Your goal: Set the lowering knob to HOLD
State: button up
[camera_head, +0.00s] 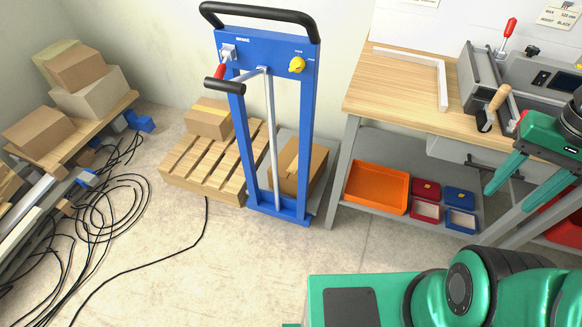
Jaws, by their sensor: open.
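The yellow knob (297,64) sits at the upper right of the blue upright frame (307,120), just below the black top handle. Small marks stand above it and to its right, too small to read. I cannot tell which mark the knob points at. My gripper (487,215) is at the right edge of the view, in front of the workbench. Its two green fingers are apart, with nothing seen between them. It is well to the right of the knob and not touching it.
A red-handled lever (223,73) and a black grip (225,86) stick out at the frame's left. A wooden pallet (197,165) and boxes stand behind it. The workbench (405,95) is to the right. Black cables (105,205) lie on the left floor; the middle floor is mostly clear.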

aim_at(297, 64)
jog(key=u, duration=0.6)
jog(key=k, duration=0.35)
jog(key=u, duration=0.45)
